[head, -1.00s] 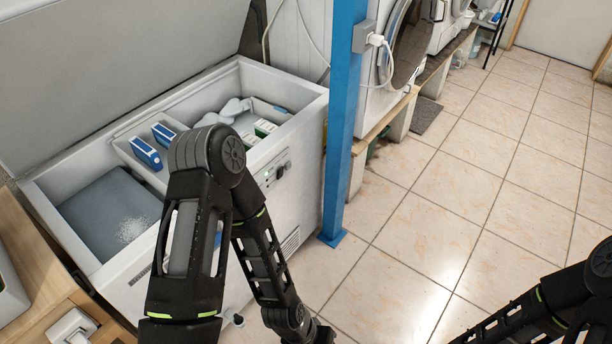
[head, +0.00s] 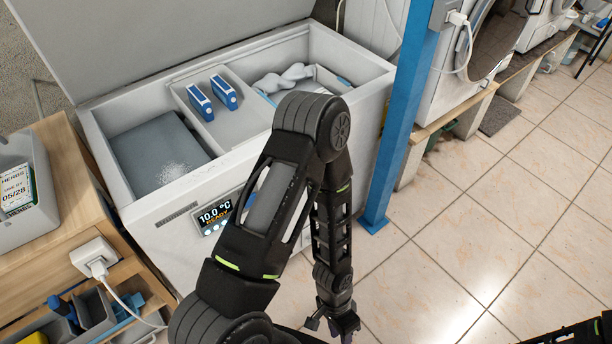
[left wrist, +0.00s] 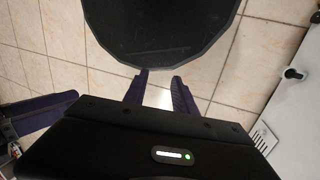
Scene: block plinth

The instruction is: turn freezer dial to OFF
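The white chest freezer (head: 170,240) stands with its lid up. Its front display (head: 214,217) reads 10.0 °C with a yellow word below, partly behind my left arm. The freezer dial is hidden behind that arm in the head view. My left gripper (head: 333,318) hangs low in front of the freezer, over the floor, apart from the front panel. In the left wrist view the left gripper (left wrist: 161,76) has its fingers apart and nothing between them. A dark round knob (left wrist: 293,73) shows on a white surface at right; I cannot tell what it is.
A blue post (head: 399,120) stands at the freezer's right corner. A wooden cabinet (head: 65,150) with a plug and a tool drawer is at left. Blue boxes (head: 212,96) sit in the freezer basket. Washing machines (head: 480,50) stand behind. The tiled floor at right (head: 480,230) is free.

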